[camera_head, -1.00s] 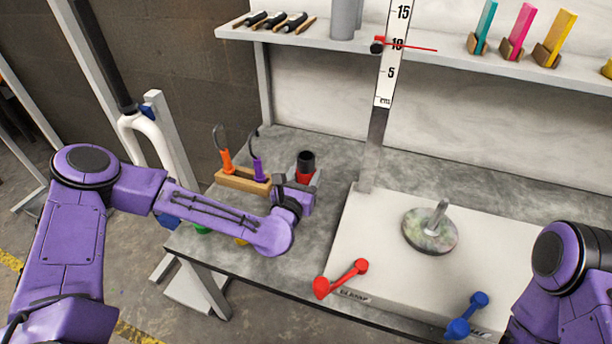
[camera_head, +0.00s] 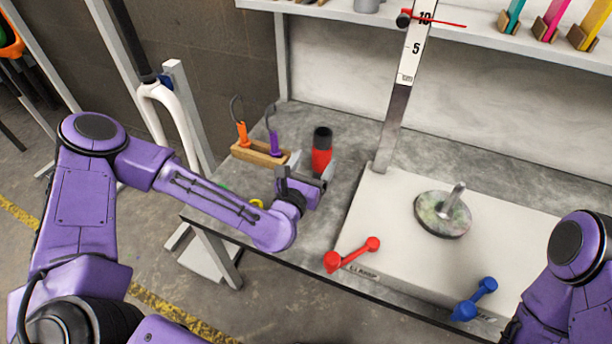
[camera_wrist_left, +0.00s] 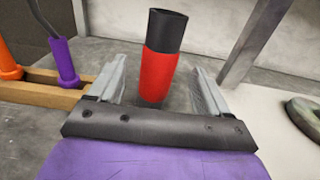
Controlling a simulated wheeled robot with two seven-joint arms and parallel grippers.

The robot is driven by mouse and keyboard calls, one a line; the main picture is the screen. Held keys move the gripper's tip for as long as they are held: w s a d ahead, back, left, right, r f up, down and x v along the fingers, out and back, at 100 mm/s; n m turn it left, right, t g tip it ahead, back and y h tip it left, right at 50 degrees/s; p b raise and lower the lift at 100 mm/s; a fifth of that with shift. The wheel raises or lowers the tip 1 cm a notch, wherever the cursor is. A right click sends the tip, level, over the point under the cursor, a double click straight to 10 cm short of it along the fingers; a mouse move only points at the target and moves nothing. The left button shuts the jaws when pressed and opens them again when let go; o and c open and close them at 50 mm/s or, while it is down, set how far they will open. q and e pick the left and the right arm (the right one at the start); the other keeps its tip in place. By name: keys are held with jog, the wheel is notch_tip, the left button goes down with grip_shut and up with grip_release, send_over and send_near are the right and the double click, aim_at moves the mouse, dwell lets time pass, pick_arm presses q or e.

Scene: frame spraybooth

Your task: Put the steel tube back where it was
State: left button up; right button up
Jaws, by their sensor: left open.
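An upright cylinder (camera_head: 321,152) with a dark, hollow top and a red lower part stands on the grey bench, near the wooden holder. It is the tube-like thing nearest my gripper; I cannot tell whether it is steel. My left gripper (camera_head: 326,182) is open and empty, low over the bench just in front of it. In the left wrist view the cylinder (camera_wrist_left: 160,70) shows upright between the two grey fingers, slightly beyond them, with its base partly hidden by the gripper. Touch cannot be seen. My right arm shows at the right edge, but its gripper is out of view.
A wooden holder (camera_head: 258,153) with an orange-handled and a purple-handled tool stands left of the cylinder. Right are a white clamp base (camera_head: 390,225) with red and blue levers, a round disc (camera_head: 442,214) and an upright ruler (camera_head: 403,90). A shelf (camera_head: 450,30) runs behind.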

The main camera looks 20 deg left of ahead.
pick_arm(q)
jog(key=s, duration=0.6)
jog(key=shift+s+a, duration=0.15)
jog(key=shift+s, duration=0.15)
